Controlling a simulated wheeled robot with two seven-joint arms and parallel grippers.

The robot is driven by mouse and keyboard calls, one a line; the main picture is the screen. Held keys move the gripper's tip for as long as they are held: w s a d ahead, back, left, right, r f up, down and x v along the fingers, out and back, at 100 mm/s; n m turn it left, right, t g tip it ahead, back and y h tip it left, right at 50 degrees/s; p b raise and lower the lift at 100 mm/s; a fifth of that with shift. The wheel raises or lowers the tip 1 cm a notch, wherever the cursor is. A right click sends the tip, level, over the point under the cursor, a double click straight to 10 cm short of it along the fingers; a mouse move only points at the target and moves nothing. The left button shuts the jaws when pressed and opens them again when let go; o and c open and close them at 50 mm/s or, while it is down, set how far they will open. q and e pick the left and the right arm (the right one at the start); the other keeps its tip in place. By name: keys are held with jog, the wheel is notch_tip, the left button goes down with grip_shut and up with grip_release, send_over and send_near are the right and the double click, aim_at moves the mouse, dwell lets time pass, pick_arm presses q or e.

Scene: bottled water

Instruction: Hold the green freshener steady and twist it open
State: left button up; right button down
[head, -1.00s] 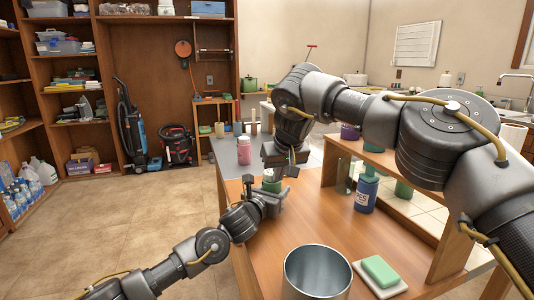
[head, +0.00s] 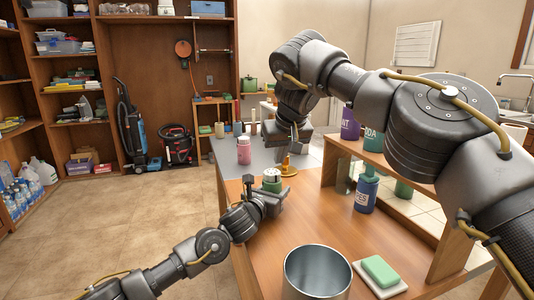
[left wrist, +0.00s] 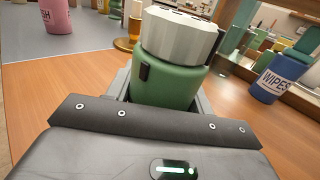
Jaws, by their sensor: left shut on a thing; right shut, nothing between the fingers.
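The green freshener (head: 271,187) stands on the wooden table in the head view. In the left wrist view it is a green jar (left wrist: 165,87) with a pale grey ridged cap (left wrist: 180,36) on top. My left gripper (head: 268,197) is shut around the jar's lower body, which the gripper partly hides. The cap is clear of both grippers. My right gripper (head: 298,143) is shut and empty, raised above and beyond the jar; its fingertips are small and hard to make out.
A small amber object (head: 286,168) stands just behind the jar. A pink bottle (head: 244,151) is farther back. The blue wipes container (head: 366,196) stands by the wooden shelf at right. A metal bin (head: 317,276) and a green bar on a tray (head: 381,271) are in front.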

dwell(0.4)
pick_arm(q)
jog(key=o, duration=1)
jog(key=v, duration=1.2)
